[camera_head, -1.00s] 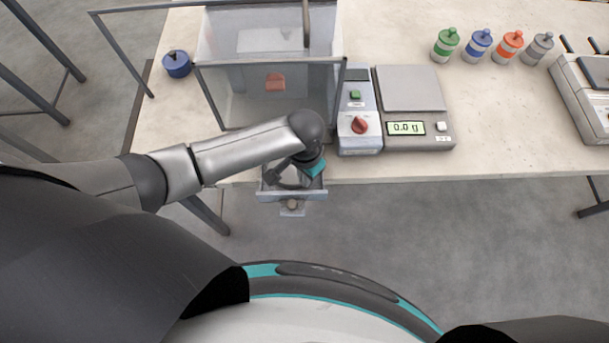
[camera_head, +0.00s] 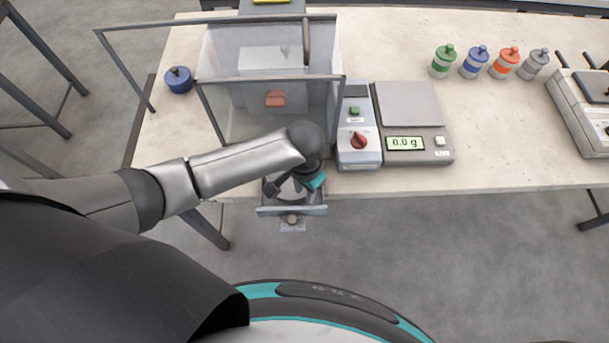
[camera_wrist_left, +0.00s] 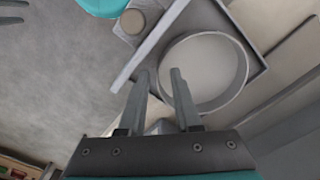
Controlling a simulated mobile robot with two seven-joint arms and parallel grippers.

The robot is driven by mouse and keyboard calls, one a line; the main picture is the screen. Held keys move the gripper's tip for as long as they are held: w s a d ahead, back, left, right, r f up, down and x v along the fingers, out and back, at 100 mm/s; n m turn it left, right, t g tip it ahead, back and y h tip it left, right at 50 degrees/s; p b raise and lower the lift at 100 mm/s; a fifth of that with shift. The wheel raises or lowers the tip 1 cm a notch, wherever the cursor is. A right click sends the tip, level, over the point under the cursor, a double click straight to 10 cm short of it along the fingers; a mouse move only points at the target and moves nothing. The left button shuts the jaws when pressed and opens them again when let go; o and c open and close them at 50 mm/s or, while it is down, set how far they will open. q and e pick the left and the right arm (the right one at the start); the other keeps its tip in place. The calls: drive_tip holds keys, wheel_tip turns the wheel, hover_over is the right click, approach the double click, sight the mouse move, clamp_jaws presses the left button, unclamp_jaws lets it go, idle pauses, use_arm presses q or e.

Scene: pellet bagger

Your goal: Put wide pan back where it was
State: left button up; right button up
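The wide pan (camera_wrist_left: 205,65) is a round, pale, shallow pan lying in the pulled-out drawer, best seen in the left wrist view. The drawer (camera_head: 292,211) sticks out from the bench front below the clear-sided box, its knob facing me. My left gripper (camera_wrist_left: 164,74) points down at the pan, its fingers apart on either side of the pan's near rim. I cannot tell whether they touch it. In the head view my forearm and wrist hide most of the pan. Two grey, separated fingers, apparently my right gripper (camera_wrist_left: 14,12), show at the wrist view's upper left edge.
The clear-sided box (camera_head: 240,105) stands above the drawer. A control box with a red knob (camera_head: 359,140) and a scale (camera_head: 410,105) reading 0.0 g stand to its right. Several capped bottles (camera_head: 475,63) line the back. A blue pot (camera_head: 178,80) stands left. Bench front right is clear.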

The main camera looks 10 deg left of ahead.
use_arm(q)
wheel_tip(320, 180, up, 11)
drive_tip(key=p, duration=0.1)
drive_tip(key=shift+p, duration=0.35)
drive_tip(key=shift+f, duration=0.15)
